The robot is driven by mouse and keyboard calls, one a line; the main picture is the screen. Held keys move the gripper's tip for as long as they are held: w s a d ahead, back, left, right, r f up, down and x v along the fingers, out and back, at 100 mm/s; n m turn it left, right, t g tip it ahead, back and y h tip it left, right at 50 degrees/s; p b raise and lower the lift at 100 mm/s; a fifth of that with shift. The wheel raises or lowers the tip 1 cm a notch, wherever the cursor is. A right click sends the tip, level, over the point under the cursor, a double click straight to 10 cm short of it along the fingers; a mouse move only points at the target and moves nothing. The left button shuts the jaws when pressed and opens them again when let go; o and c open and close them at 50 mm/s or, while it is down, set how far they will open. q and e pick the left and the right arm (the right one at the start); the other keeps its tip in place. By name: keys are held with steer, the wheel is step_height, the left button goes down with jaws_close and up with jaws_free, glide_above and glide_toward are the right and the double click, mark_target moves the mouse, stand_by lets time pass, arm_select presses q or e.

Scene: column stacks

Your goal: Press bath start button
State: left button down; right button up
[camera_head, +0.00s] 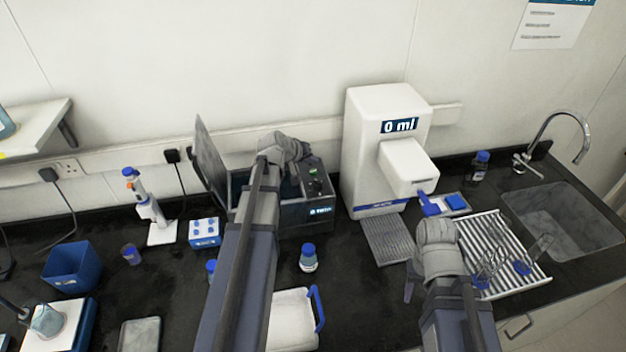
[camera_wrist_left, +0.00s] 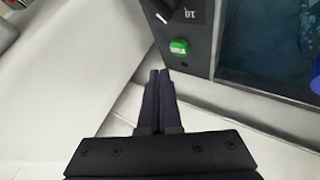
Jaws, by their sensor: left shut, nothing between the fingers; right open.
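The bath (camera_head: 305,213) is a dark box with its lid raised, standing against the back wall. Its green start button (camera_wrist_left: 179,47) is on the dark panel in the left wrist view, below a black knob (camera_wrist_left: 183,12). A small green spot, the button (camera_head: 313,170), shows in the head view. My left gripper (camera_wrist_left: 160,75) is shut and empty, its tips just short of the button in the picture; I see no contact. In the head view its arm hides part of the bath and its fingertips. My right gripper (camera_head: 411,284) is open, low by the metal drip grate, partly hidden by its wrist.
A white dispenser (camera_head: 385,160) reading 0 ml stands right of the bath. A ribbed drying rack (camera_head: 497,240) and a sink (camera_head: 565,220) are further right.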

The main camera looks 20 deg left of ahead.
mark_target(312, 174)
arm_select(q)
steer(key=shift+f+b, duration=0.5)
steer(key=shift+f, duration=0.4)
arm_select(e)
steer(key=shift+f, duration=0.95)
arm_select(q)
steer(key=shift+f, duration=0.1)
steer(key=shift+f+b, duration=0.3)
steer(key=shift+b, duration=0.1)
arm_select(e)
steer(key=shift+f, duration=0.4)
arm_select(q)
steer(key=shift+f+b, duration=0.4)
steer(key=shift+f, duration=0.05)
arm_select(e)
steer(key=shift+f, duration=0.4)
arm_select(q)
steer(key=shift+r, duration=0.15)
arm_select(e)
steer(key=shift+r, duration=0.15)
arm_select(q)
steer(key=shift+r+p, duration=0.7)
steer(key=shift+p, duration=0.15)
arm_select(e)
steer(key=shift+r, duration=0.7)
